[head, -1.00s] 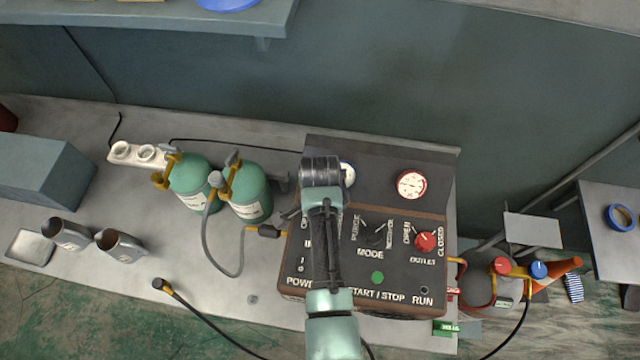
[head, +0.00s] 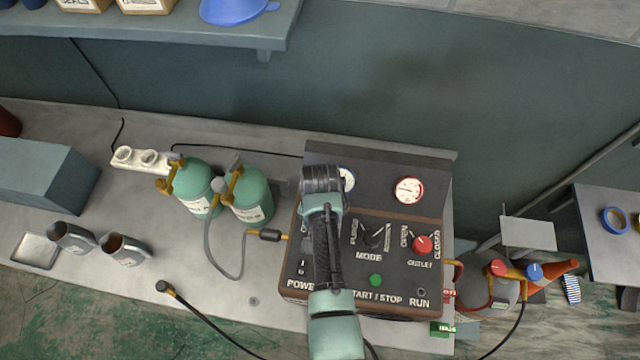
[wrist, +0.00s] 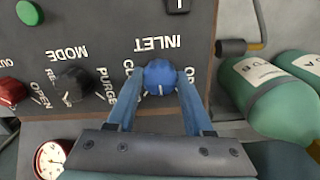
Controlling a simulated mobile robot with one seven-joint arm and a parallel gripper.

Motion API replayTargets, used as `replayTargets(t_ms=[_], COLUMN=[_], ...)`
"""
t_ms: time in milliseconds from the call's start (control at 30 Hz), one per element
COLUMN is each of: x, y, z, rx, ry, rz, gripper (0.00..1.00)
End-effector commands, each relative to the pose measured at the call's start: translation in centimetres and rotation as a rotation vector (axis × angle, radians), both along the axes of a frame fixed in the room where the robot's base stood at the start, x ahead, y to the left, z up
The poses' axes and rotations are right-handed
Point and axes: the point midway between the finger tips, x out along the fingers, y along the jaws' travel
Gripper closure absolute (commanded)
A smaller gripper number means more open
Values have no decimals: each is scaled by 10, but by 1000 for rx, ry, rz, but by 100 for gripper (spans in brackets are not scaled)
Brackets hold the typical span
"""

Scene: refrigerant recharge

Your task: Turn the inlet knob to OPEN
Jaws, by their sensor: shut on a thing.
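The blue inlet knob (wrist: 160,76) is in the wrist view, just below the upside-down INLET label on the dark panel. My gripper (wrist: 158,84) is shut on it, with one finger on each side. A white mark on the knob points roughly toward the bottom of the wrist picture, between the partly covered CLOSED label at left and OPEN label at right. The exact knob angle is hard to tell. In the head view my arm hides the inlet knob on the recharge machine (head: 300,292).
The black mode knob (wrist: 73,84) and red outlet knob (head: 422,244) are on the same panel. Two green gas cylinders (head: 250,195) with a hose stand left of the machine. Two metal mugs (head: 122,247) stand farther left. Gauges are on the machine's upper part.

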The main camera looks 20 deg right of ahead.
Motion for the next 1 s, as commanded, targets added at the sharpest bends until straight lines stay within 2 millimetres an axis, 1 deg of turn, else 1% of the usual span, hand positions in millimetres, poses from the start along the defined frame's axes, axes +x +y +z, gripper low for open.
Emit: replayTargets(t_ms=[300,600,800,1000], x=[0,0,0,0], y=[0,-1,-1,-1], z=[1,1,1,1], rx=[1,0,0,0], ry=[-1,0,0,0], rz=[301,558,681,756], gripper=[100,100,100,100])
